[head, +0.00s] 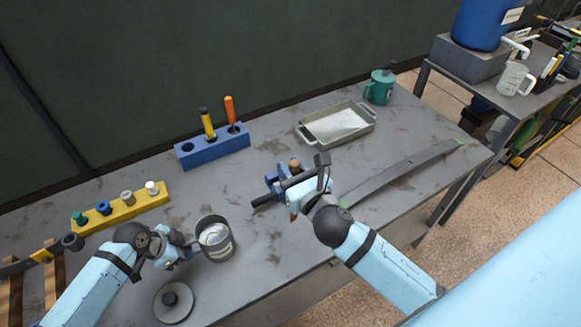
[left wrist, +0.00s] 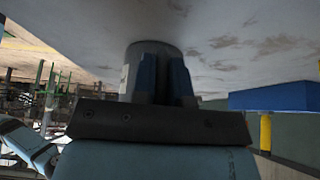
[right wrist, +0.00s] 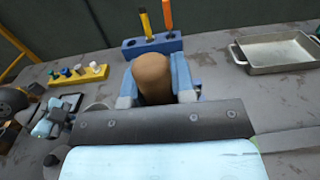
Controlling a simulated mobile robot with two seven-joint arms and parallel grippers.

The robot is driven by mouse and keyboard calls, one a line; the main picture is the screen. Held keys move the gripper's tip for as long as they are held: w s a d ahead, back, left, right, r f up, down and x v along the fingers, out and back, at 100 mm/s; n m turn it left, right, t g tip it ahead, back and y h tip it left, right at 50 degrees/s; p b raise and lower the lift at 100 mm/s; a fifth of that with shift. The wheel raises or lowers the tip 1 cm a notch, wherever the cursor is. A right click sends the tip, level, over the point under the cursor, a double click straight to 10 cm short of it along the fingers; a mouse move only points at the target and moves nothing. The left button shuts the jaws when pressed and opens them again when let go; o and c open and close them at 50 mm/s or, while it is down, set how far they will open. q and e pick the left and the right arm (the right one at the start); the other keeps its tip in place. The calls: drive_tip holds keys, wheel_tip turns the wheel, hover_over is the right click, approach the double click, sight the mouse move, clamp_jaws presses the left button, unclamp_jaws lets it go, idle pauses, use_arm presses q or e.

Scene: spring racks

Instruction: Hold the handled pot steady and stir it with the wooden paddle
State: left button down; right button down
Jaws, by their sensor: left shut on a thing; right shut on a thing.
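The grey pot (head: 222,250) stands upright on the table at the lower left of the head view, open at the top, with pale contents. My left gripper (head: 190,250) is shut on its handle at the pot's left side; the fingers hide the handle. In the left wrist view the pot (left wrist: 138,56) is just beyond my fingers. My right gripper (head: 284,178) is shut on the wooden paddle (head: 295,163), to the right of the pot and apart from it. In the right wrist view the paddle's round brown end (right wrist: 152,76) sits between my fingers. Its lower part is mostly hidden.
A round grey lid (head: 172,309) with a knob lies in front of the pot. A yellow rack (head: 127,208) and a blue rack (head: 213,150) stand behind. A metal tray (head: 360,133) and green mug (head: 379,90) are farther right. A long grey strip (head: 400,173) lies near the right edge.

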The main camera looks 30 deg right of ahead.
idle(0.5)
drive_tip(key=w+a+r, duration=0.3)
drive_tip(key=w+a, duration=0.1)
drive_tip(key=a, duration=0.6)
drive_tip(key=w+a+r, duration=0.3)
drive_tip(key=a+r, duration=0.1)
drive_tip(key=a, duration=0.6)
wheel_tip(320, 180, down, 14)
drive_tip(key=shift+r, duration=0.15)
idle(0.3)
drive_tip(key=c, duration=1.6)
unclamp_jaws()
drive_tip(key=shift+c, duration=1.3)
